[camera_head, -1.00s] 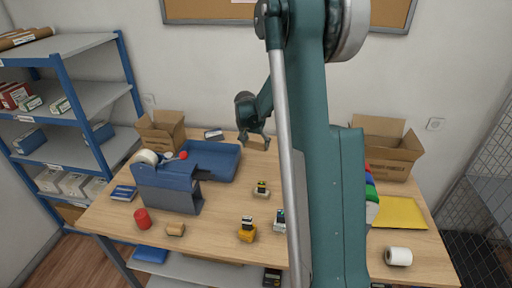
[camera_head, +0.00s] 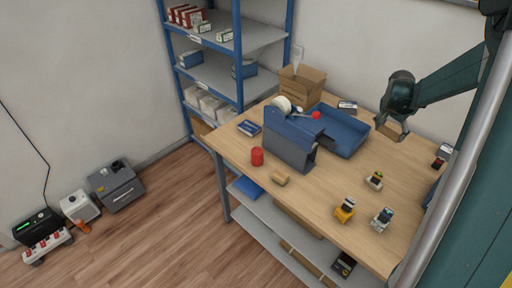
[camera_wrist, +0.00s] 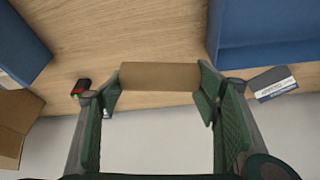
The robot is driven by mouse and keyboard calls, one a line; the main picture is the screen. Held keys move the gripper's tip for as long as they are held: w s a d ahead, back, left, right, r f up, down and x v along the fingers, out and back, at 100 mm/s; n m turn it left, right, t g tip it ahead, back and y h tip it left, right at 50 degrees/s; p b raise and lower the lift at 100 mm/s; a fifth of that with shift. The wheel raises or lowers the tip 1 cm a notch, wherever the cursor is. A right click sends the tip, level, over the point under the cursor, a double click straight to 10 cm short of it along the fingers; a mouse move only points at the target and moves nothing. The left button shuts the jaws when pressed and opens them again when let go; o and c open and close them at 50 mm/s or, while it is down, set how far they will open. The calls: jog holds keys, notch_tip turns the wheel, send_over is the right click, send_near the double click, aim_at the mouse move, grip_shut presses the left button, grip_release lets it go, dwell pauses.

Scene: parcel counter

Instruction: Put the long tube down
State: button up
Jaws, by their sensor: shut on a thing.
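My gripper (camera_head: 388,132) is at the back of the table, to the right of the blue tray. It is shut on a plain brown cardboard tube (camera_wrist: 160,77), which spans the gap between the two fingers in the wrist view. In the head view, only a small brown part of the tube (camera_head: 394,131) shows below the fingers, so its full length cannot be told. The tube is over the wooden table (camera_head: 335,185), near the back edge. I cannot tell whether it touches the surface.
An open carton (camera_head: 300,88) stands at the back left. Small stamps (camera_head: 345,210) sit at the front.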

notch_tip(320, 180, up, 25)
jog(key=w+a+n+t+y, duration=0.15)
jog(key=a+n, duration=0.35)
jog(key=a, duration=1.1)
jog(key=w+a+n+y, duration=0.25)
jog(key=a+n, duration=0.25)
jog(key=a, duration=1.1)
jog(key=w+a+n+y, duration=0.15)
jog(key=a+n, duration=0.35)
jog(key=a, duration=1.1)
jog(key=s+a+n+g+y, duration=0.1)
jog(key=s+a+n, duration=0.15)
jog(key=a, duration=0.65)
jog(key=s+a+n+y, duration=0.1)
jog(key=a+n, duration=0.2)
jog(key=a, duration=0.5)
notch_tip(320, 180, down, 25)
jog(key=shift+f+p, duration=0.2)
jog(key=shift+p, duration=0.15)
jog(key=shift+h, duration=0.25)
jog(key=shift+f, duration=3.1)
